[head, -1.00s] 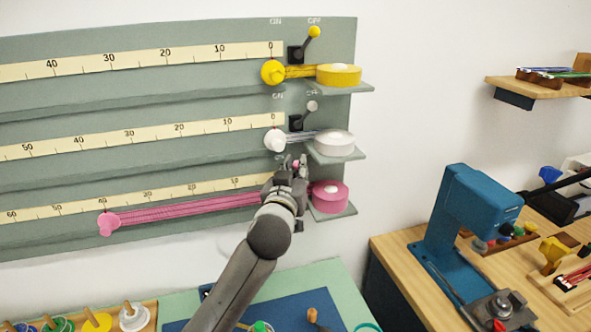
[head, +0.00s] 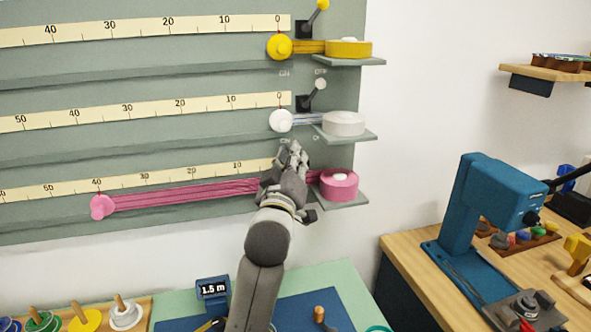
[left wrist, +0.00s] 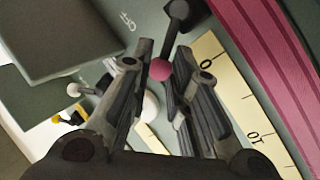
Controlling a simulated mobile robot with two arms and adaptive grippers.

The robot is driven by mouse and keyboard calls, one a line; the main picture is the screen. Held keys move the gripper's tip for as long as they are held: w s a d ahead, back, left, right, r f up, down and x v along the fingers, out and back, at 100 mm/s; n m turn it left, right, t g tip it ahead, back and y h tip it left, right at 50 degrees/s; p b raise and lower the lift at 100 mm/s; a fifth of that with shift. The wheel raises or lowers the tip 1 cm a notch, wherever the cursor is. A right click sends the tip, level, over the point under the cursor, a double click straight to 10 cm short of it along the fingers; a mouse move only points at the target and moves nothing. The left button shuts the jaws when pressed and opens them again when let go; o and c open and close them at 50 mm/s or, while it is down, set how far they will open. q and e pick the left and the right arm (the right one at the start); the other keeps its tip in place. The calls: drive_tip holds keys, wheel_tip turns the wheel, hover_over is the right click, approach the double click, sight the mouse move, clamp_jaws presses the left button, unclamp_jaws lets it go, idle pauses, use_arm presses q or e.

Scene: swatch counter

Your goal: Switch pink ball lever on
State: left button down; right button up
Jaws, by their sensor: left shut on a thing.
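The pink ball lever's pink ball (left wrist: 160,70) sits between the fingertips of my left gripper (left wrist: 163,74) in the left wrist view. Its dark stem runs up to a black base (left wrist: 180,14), and it leans away from the OFF label (left wrist: 128,21), toward the ruler side. In the head view my left gripper (head: 290,158) is at the bottom row, between the pink tape roll (head: 339,185) and the ruler's low end. It hides the lever and most of its labels there. My right gripper is not in view.
The white lever (head: 319,86) and yellow lever (head: 322,6) above lean right toward OFF. Pink tape (head: 180,194) is stretched left to a pink knob (head: 102,207). A display (head: 213,289) reads 1.5 m. A blue press (head: 490,205) stands at right.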

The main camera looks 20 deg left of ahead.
use_arm(q)
drive_tip(key=shift+a+f+n+b, duration=0.1)
drive_tip(key=shift+f+n+b, duration=0.05)
drive_tip(key=shift+n+b, duration=0.3)
drive_tip(key=c, duration=1.3)
unclamp_jaws()
drive_tip(key=shift+s, duration=0.1)
